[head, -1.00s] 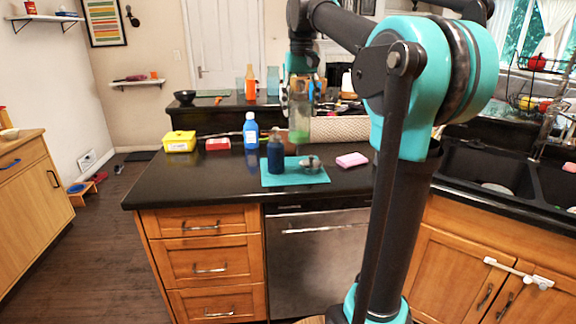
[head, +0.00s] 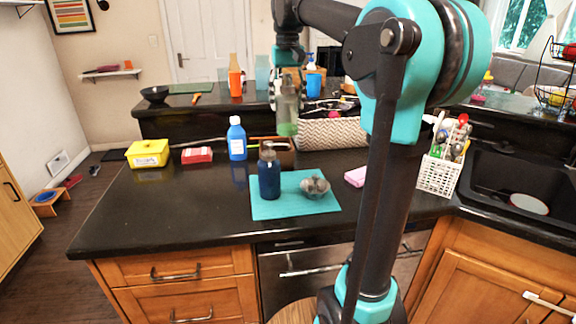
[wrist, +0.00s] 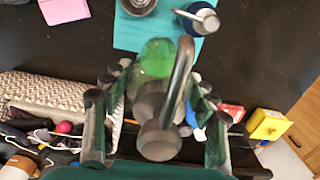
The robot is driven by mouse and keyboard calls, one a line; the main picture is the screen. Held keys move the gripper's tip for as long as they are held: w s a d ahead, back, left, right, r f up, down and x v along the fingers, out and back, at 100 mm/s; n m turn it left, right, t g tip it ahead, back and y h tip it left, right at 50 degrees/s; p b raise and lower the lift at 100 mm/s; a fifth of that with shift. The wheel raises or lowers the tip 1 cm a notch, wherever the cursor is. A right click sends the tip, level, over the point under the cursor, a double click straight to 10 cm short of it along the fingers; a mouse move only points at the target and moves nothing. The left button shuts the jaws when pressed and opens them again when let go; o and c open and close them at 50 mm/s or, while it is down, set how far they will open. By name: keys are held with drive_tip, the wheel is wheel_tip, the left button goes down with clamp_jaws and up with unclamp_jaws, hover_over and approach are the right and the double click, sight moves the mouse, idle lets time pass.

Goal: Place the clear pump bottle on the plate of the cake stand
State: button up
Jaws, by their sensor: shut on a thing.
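The clear pump bottle (head: 287,115), with green liquid at its bottom, is held upright by my gripper (head: 287,98) above the counter. In the wrist view my gripper (wrist: 160,115) has a finger on each side of the bottle (wrist: 155,60), and its pump head faces the camera. A small grey round stand, apparently the cake stand (head: 315,186), sits on the teal mat (head: 290,210). Part of the stand shows at the top edge of the wrist view (wrist: 138,5). In the head view the bottle is above and beyond the stand, apart from it.
A dark blue pump bottle (head: 269,178) stands on the mat left of the stand. A pink sponge (head: 356,176) lies to the right. A blue bottle (head: 237,140), red box (head: 197,155) and yellow box (head: 148,153) stand left. A woven basket (head: 332,133) is behind. The front-left counter is clear.

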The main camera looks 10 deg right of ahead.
wheel_tip(320, 180, down, 17)
idle(0.5)
drive_tip(key=shift+w+d+f, duration=0.1)
drive_tip(key=shift+f, duration=0.1)
drive_tip(key=o, duration=1.6)
drive_tip(key=shift+r, duration=0.1)
